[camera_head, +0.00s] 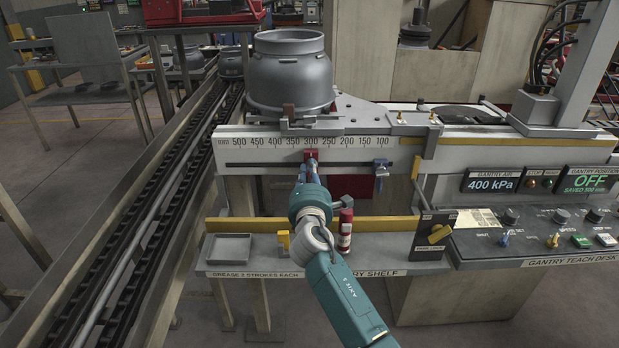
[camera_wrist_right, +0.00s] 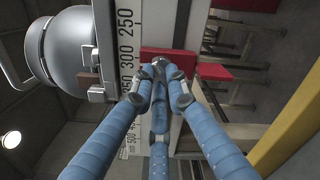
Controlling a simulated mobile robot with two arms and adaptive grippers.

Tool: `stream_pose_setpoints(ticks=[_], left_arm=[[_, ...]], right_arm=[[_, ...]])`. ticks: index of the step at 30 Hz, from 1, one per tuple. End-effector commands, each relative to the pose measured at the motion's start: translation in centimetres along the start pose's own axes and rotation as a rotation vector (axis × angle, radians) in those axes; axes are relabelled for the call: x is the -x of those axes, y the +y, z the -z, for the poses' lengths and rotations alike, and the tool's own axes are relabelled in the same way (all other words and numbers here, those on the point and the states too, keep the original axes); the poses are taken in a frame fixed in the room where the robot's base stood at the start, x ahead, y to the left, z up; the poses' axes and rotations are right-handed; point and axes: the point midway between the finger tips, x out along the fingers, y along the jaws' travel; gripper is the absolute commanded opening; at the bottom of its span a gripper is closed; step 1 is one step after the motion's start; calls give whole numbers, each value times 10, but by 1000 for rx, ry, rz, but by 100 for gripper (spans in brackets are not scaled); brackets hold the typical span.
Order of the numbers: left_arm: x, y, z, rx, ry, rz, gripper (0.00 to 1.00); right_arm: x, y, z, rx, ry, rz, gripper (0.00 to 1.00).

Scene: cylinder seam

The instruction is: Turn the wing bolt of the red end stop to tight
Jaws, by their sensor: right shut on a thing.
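The red end stop (camera_head: 311,154) sits on the slotted rail with the millimetre scale, just below the 300 mark. In the right wrist view the red end stop (camera_wrist_right: 168,60) shows as a red block just beyond my fingertips. My right gripper (camera_head: 309,173) reaches up to it from the front. In the right wrist view the blue fingers of my right gripper (camera_wrist_right: 158,82) close together on a small metal piece at the stop, which fits the wing bolt. The fingertips mostly hide that piece, so its angle cannot be told. My left gripper is not in view.
A blue stop (camera_head: 381,168) sits on the rail near 100. A grey cylinder (camera_head: 290,75) stands above the rail. Below lies a shelf with a grey tray (camera_head: 230,248) and a red grease can (camera_head: 345,230) close beside my right arm. The teach desk (camera_head: 530,240) is at right.

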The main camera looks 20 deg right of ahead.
Motion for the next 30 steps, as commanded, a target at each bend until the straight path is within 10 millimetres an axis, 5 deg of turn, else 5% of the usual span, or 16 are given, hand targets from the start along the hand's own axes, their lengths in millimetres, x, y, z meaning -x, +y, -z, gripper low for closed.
stream_pose_setpoints(ticks=[15,30], left_arm=[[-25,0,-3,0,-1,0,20],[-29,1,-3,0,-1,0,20]], right_arm=[[1,-5,2,-356,3,10,0],[1,-5,2,-429,3,11,0]])
